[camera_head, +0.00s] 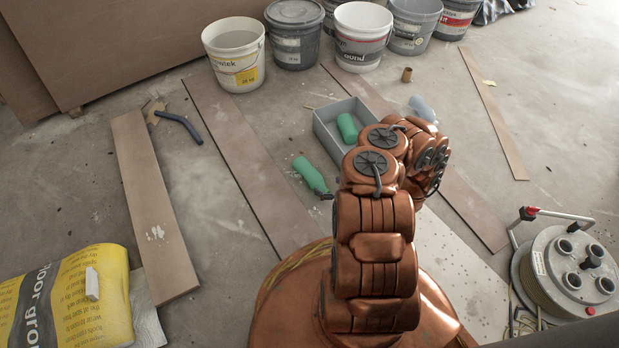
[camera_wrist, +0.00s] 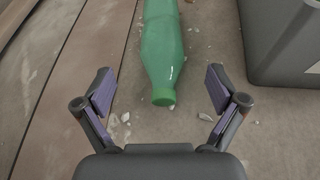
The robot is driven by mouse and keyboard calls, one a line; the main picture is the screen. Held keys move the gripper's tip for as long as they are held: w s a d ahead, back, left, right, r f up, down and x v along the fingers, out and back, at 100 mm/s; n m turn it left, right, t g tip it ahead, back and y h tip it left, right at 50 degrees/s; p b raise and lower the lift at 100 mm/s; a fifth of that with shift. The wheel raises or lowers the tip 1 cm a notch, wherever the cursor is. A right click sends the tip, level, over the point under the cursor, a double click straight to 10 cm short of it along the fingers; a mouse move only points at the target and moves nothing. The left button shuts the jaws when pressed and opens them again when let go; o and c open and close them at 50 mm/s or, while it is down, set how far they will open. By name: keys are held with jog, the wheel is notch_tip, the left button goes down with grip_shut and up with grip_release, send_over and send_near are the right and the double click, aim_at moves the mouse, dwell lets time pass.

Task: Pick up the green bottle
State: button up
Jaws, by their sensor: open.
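A green bottle (camera_head: 311,175) lies on its side on the floor, left of my arm in the head view. In the wrist view the green bottle (camera_wrist: 163,45) points its neck and cap toward my gripper (camera_wrist: 162,88). My gripper is open and empty, with one finger on each side of the line of the bottle. The cap shows between the fingertips, and neither finger touches it. The bottle's far end is cut off by the top of the wrist view.
A grey tray (camera_head: 327,139) holding another green item (camera_head: 347,128) stands close by; a grey wall (camera_wrist: 262,70) is near my right finger. A pale bluish item (camera_head: 422,107) lies beyond my arm. Buckets (camera_head: 233,65) line the back; a cable reel (camera_head: 565,270) stands right. Planks lie around.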

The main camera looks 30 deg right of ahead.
aim_at(320, 181)
jog(key=b+x, duration=0.4)
jog(key=x, duration=0.2)
jog(key=shift+w+d+f, duration=0.1)
jog(key=shift+w+f, duration=0.2)
jog(key=shift+w, duration=0.45)
